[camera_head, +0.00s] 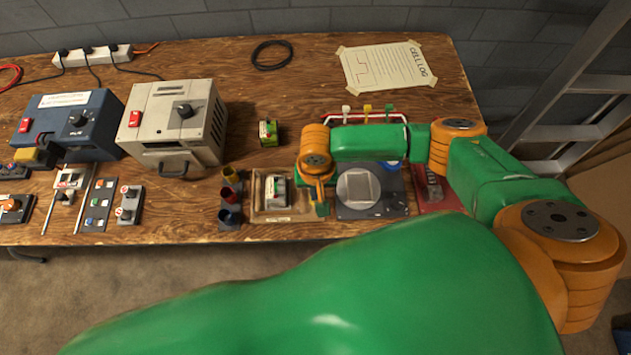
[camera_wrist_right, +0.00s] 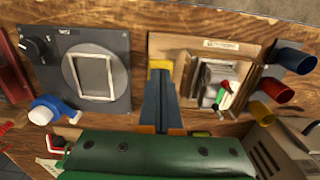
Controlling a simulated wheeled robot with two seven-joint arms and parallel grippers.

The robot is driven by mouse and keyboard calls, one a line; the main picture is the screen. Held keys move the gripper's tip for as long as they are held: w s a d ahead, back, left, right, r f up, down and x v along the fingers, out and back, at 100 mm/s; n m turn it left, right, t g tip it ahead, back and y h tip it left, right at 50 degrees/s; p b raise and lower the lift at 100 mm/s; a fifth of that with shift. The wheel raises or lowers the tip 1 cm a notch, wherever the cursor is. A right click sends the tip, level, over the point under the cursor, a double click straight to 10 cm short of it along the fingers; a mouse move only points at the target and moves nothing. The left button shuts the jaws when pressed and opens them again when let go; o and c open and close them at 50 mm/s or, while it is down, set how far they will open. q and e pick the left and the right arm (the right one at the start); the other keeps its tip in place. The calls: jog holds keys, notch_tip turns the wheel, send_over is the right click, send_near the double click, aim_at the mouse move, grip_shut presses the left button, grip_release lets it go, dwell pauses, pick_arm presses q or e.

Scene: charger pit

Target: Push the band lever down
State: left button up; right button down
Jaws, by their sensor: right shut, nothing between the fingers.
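No part is clearly marked as the band lever, and I cannot tell for certain which one it is. A brown tray (camera_head: 257,212) holds a small pale grey device (camera_head: 276,190). In the wrist view the device (camera_wrist_right: 211,80) sits in the tray, with small red, white and green parts at its edge. My right gripper (camera_head: 321,207) is at the tray's right edge in the head view. In the wrist view its dark fingers (camera_wrist_right: 160,85) are together and empty, between the tray and a dark plate. I cannot tell whether they touch the tray. My left gripper is out of view.
The dark plate (camera_head: 345,210) with a round disc lies right of the tray. Several coloured cups (camera_head: 230,197) stand left of it. A beige box (camera_head: 185,125) and a blue box (camera_head: 90,125) stand farther left. A small green block (camera_head: 268,133) lies behind the tray.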

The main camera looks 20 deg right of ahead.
jog(key=shift+f, duration=0.4)
jog(key=shift+f+b, duration=0.4)
jog(key=shift+f, duration=0.5)
notch_tip(320, 180, up, 8)
jog(key=p, duration=0.9)
jog(key=shift+f, duration=0.1)
dwell(0.4)
